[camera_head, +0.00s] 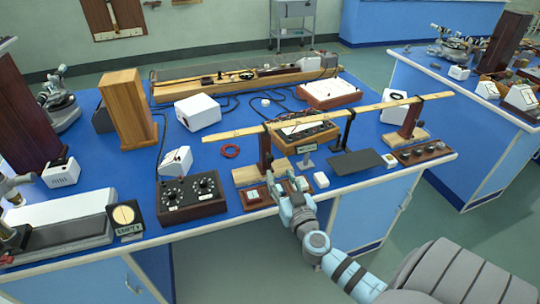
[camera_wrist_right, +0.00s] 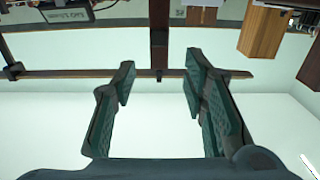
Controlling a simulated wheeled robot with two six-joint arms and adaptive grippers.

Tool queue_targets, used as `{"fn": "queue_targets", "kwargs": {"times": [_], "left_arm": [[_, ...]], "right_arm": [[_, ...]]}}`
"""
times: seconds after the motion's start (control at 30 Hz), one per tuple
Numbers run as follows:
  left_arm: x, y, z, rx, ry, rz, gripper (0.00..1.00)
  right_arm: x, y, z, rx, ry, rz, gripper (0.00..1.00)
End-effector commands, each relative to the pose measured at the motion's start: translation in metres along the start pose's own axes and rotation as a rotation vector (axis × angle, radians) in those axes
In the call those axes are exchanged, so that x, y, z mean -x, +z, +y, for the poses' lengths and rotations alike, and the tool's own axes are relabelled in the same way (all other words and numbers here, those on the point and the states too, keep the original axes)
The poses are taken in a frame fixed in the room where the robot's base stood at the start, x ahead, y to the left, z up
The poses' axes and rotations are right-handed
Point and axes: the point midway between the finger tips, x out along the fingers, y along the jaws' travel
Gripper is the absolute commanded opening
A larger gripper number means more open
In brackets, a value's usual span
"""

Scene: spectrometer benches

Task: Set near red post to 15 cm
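The long wooden metre stick (camera_head: 370,108) rests across the near red post (camera_head: 265,155) and the far red post (camera_head: 411,120). Each post stands upright on a pale wooden base. My right gripper (camera_head: 281,180) is in front of the near post, low by the bench's front edge. In the right wrist view, my right gripper (camera_wrist_right: 158,72) is open and empty. The near red post (camera_wrist_right: 159,35) shows beyond the gap between the fingers, and the stick (camera_wrist_right: 60,73) crosses behind them. Scale markings are too small to read. My left gripper is not in view.
A black dial box (camera_head: 192,197) and an "EMPTY" sign (camera_head: 126,217) stand left of the gripper. A small wooden-based piece (camera_head: 256,195) and a white block (camera_head: 321,180) are close by.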

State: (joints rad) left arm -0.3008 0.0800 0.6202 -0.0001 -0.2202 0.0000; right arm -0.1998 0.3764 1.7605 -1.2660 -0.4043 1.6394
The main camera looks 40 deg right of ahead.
Motion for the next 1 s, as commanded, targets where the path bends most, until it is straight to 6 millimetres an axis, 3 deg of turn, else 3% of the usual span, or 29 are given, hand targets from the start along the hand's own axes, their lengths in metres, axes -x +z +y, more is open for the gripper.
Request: {"fn": "queue_targets", "kwargs": {"times": [0.2,0.33,0.5,0.73,1.0], "left_arm": [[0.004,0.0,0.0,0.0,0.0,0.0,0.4],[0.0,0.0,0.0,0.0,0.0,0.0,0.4],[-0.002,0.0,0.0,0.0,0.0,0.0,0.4],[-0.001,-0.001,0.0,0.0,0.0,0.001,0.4],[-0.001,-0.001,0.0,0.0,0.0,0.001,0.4]], "right_arm": [[-0.064,-0.001,0.001,0.0,0.004,0.0,0.4],[-0.089,0.002,0.001,0.001,0.003,-0.001,0.4],[-0.103,0.002,0.001,0.001,0.002,-0.003,0.4],[-0.104,0.002,0.001,0.001,0.002,-0.004,0.4],[-0.104,0.001,0.001,0.001,0.002,-0.004,0.0]]}}
